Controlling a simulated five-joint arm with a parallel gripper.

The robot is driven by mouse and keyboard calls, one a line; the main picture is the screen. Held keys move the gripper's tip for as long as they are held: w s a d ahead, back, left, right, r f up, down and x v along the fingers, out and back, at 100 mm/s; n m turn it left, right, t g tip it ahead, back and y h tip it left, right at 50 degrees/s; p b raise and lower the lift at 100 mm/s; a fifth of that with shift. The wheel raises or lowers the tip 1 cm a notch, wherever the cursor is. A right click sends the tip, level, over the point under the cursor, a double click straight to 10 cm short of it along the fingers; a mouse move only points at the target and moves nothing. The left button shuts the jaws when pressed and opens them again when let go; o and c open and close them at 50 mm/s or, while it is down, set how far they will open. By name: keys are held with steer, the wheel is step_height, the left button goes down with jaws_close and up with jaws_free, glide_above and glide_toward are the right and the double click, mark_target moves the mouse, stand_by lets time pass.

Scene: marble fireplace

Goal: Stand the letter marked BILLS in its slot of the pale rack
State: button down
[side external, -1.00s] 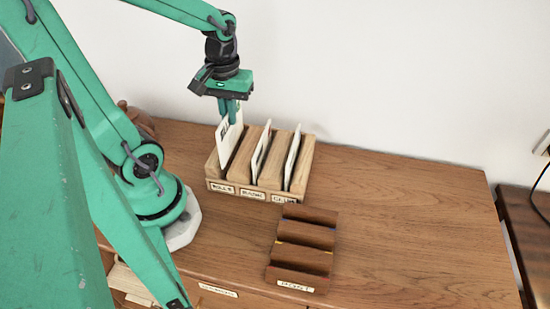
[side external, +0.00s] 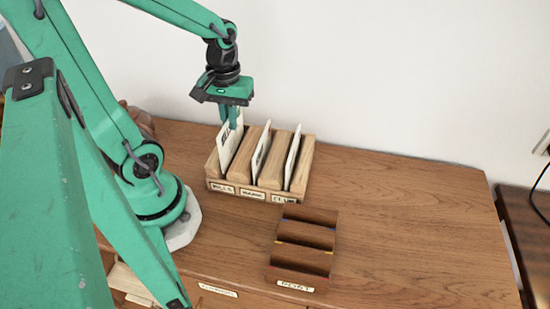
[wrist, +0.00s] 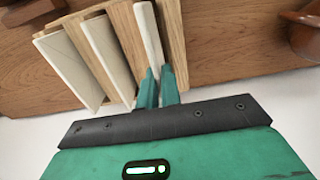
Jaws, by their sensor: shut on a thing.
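The pale wooden rack (side external: 272,181) stands on the desk with three slots, its left label reading BILLS. A white letter (side external: 227,152) stands in the left slot, slightly tilted, its lower part hidden by the rack. My gripper (side external: 232,125) is above that slot and shut on the letter's top edge. In the wrist view the fingertips (wrist: 160,85) pinch the edge of the letter (wrist: 149,38), which sits between the rack's wooden dividers (wrist: 126,40). The letter's own marking is too small to read.
Two other white letters (side external: 261,151) (side external: 292,161) stand in the middle and right slots. A dark wooden rack (side external: 304,248) with empty-looking slots stands in front. The desk to the right is clear. A white wall is behind. A brown object (wrist: 306,32) shows in the wrist view.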

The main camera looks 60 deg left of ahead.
steer(key=shift+f, duration=2)
stand_by(0.6)
steer(key=c, duration=1.5)
jaws_free()
steer(key=shift+r, duration=0.2)
steer(key=shift+r, duration=4.3)
